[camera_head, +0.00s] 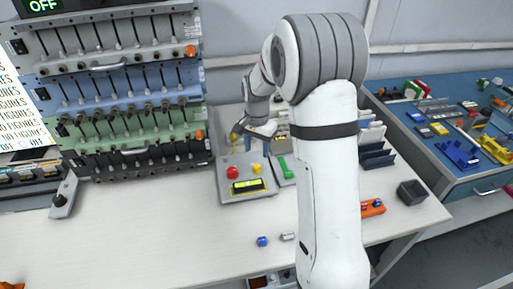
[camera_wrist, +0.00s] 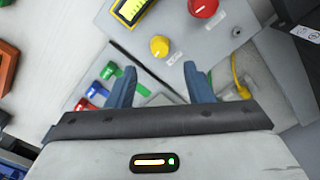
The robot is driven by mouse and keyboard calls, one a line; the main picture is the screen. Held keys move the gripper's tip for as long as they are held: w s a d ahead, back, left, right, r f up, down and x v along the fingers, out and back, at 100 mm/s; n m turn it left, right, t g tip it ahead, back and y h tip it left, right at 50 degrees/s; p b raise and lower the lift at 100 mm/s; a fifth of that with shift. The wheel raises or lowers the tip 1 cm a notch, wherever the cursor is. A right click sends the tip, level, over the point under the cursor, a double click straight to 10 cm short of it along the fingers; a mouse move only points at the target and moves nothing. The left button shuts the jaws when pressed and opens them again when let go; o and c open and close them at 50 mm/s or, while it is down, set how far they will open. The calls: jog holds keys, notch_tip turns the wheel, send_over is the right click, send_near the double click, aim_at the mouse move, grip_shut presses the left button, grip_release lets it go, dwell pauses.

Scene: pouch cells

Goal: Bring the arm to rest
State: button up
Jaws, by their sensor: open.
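My arm (camera_head: 331,150) rises from the front of the white table and reaches over to the back of it. My gripper (camera_head: 256,146) hangs above the grey control box (camera_head: 233,199). In the wrist view, my gripper (camera_wrist: 160,78) shows two blue fingers spread apart with nothing between them. The box carries a red button (camera_head: 232,172), a yellow button (camera_head: 257,169) and a lit yellow display (camera_head: 248,186). The red button (camera_wrist: 203,8) and yellow button (camera_wrist: 159,46) also show in the wrist view, ahead of the fingers. My arm hides part of the table.
A stacked rack of cell channels (camera_head: 125,95) stands at the left. A blue cell (camera_head: 262,241) and a grey cell (camera_head: 288,236) lie on the front table. An orange holder (camera_head: 373,208) and a dark bin (camera_head: 411,192) are at the right.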

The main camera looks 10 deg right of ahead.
jog(key=s+r+n+t, duration=0.1)
jog(key=s+r, duration=0.3)
jog(key=s, duration=0.5)
jog(key=s+r+n+p, duration=0.1)
jog(key=s+r+n, duration=0.3)
jog(key=s, duration=0.4)
jog(key=s+r+n+t, duration=0.1)
jog(key=s+r+n, duration=0.2)
jog(key=s, duration=0.6)
jog(key=shift+s+r+t, duration=0.3)
jog(key=shift+s+r, duration=0.05)
jog(key=shift+r, duration=0.55)
